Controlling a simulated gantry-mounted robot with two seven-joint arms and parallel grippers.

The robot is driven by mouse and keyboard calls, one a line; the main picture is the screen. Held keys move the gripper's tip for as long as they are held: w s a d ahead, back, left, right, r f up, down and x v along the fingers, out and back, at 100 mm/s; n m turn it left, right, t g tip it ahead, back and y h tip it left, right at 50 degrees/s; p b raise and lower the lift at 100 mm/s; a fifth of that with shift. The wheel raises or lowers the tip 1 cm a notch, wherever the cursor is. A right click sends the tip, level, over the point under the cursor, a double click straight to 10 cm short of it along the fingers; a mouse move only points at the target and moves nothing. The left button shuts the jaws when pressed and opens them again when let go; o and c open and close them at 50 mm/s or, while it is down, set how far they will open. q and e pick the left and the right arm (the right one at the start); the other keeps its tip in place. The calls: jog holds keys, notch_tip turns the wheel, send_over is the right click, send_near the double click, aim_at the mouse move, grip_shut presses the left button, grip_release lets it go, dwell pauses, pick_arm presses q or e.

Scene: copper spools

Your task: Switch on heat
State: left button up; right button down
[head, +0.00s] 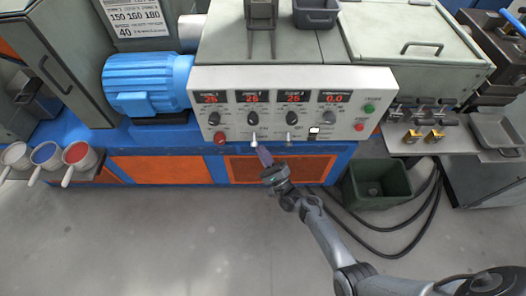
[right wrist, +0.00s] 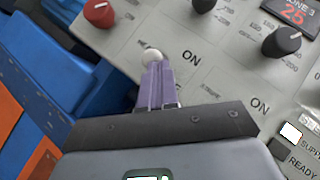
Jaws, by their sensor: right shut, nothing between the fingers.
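The grey control panel (head: 343,113) faces me, with red displays above black knobs. A toggle switch (head: 254,138) with a pale tip sits below the knobs, left of the middle. A second toggle (head: 289,138) sits to its right. My right gripper (head: 264,156) is shut and empty, its purple fingers just below the first toggle. In the right wrist view the shut fingers (right wrist: 157,85) point at a white round toggle tip (right wrist: 151,56) and overlap its lower edge; I cannot tell whether they touch. An "ON" label is beside it. My left gripper is not in view.
A red knob (head: 220,137) is left of the toggles. A lit white indicator (head: 314,132), a green button (head: 369,108) and a red button (head: 359,127) are to the right. A green bin (head: 376,184) and black cables stand on the floor; the floor at front left is clear.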

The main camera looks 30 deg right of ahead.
dwell(0.7)
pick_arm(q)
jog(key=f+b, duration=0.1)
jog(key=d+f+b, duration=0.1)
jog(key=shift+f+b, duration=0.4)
pick_arm(e)
jog(key=s+d+f, duration=0.4)
jog(key=s+f, duration=0.3)
jog(key=f, duration=0.2)
jog(key=shift+s+d+f, duration=0.3)
jog(key=shift+s, duration=0.1)
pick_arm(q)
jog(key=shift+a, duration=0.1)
pick_arm(e)
jog(key=shift+s, duration=0.1)
